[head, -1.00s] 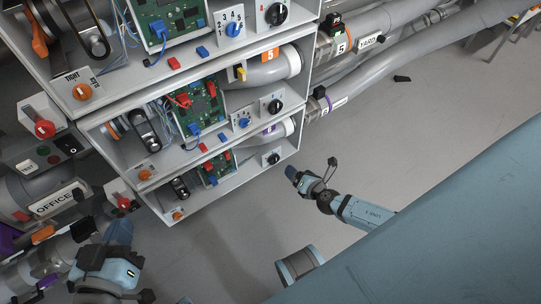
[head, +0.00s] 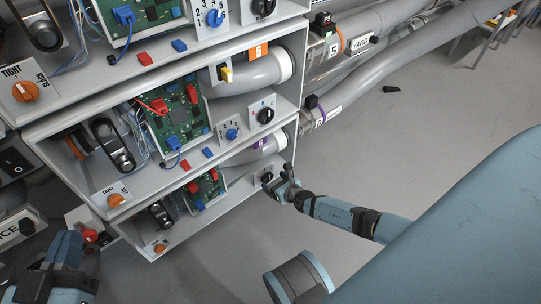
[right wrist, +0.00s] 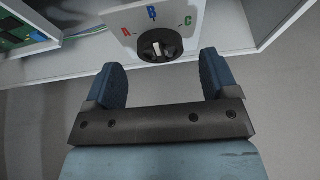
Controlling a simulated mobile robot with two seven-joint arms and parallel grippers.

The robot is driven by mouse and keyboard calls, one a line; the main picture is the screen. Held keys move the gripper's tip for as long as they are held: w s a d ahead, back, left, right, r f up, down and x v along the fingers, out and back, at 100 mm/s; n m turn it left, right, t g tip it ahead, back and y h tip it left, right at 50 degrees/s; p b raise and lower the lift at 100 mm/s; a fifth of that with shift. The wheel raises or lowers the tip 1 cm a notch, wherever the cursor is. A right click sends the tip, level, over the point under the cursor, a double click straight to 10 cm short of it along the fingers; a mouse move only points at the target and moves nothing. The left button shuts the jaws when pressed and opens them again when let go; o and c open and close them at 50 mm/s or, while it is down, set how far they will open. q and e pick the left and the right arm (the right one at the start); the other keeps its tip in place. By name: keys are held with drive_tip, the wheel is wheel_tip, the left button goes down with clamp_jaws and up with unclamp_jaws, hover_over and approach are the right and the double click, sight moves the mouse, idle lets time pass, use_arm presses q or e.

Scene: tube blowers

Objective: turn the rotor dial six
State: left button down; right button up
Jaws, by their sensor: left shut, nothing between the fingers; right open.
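The rotor dial six (head: 266,177) is a black round knob on a white plate in the lowest compartment, beside the purple 6 label (head: 262,143). It is partly hidden by my right gripper in the head view. In the right wrist view the dial (right wrist: 160,45) has a white pointer bar standing roughly upright towards the blue B, with red A left and green C right. My right gripper (head: 279,182) is open in front of the dial; its fingers (right wrist: 163,82) are spread below the dial, apart from it. My left gripper (head: 65,248) is shut and empty at the lower left.
Shelf compartments above hold another black dial (head: 265,115), a blue dial (head: 231,134), and a circuit board (head: 180,114). Grey pipes (head: 375,75) run off right. A compartment side wall edges the dial plate. Grey floor (head: 420,120) is open to the right.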

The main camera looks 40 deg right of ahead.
sight(270, 179)
drive_tip(key=shift+b+x, duration=0.4)
drive_tip(key=shift+x, duration=0.85)
use_arm(q)
drive_tip(key=shift+w+a+r+m+h, duration=0.15)
drive_tip(key=shift+w+a+m+h, duration=0.1)
drive_tip(key=shift+w+m+h, duration=0.25)
use_arm(e)
drive_tip(key=shift+w, duration=0.3)
use_arm(q)
drive_tip(key=shift+s, duration=0.2)
use_arm(e)
drive_tip(key=shift+c, duration=0.2)
drive_tip(key=c, duration=0.8)
use_arm(q)
drive_tip(key=shift+r, duration=0.1)
